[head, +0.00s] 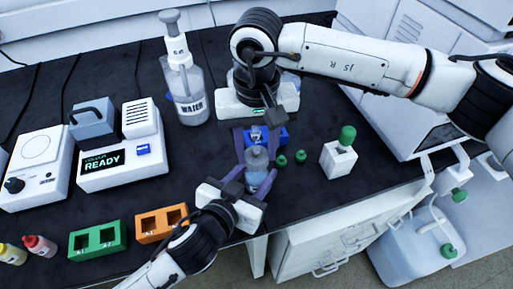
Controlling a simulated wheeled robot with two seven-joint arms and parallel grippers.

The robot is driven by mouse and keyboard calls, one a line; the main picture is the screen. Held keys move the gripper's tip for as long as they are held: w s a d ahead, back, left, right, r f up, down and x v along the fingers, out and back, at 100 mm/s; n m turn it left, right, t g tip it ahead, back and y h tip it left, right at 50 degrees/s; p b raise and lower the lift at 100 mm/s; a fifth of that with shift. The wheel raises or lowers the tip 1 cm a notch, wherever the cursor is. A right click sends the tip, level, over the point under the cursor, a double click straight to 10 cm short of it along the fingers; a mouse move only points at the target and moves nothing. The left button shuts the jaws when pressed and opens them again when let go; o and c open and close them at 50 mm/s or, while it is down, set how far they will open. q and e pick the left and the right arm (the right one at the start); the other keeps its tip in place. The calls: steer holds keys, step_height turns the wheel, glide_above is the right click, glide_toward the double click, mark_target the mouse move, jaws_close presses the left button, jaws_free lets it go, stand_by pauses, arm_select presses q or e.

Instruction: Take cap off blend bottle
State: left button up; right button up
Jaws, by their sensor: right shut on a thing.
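A small translucent blue-grey bottle (257,160) stands near the table's front edge, between my two grippers. My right gripper (257,150) reaches in from behind it, with purple fingers on either side of the bottle's top. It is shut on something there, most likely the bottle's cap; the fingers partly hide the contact. My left gripper (259,178) reaches in from the front, with its purple fingers around the lower bottle. Whether they press on it is unclear.
A blue holder (267,137) is just behind the bottle. Two small green caps (291,158) lie to its right, near a white block with a green-capped vial (340,153). Orange (162,223) and green (97,241) racks stand front left. A water bottle (185,88) stands behind.

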mark_target(256, 151)
steer(key=shift+r, duration=0.1)
steer(key=shift+r, duration=1.95)
arm_select(q)
steer(key=o, duration=1.6)
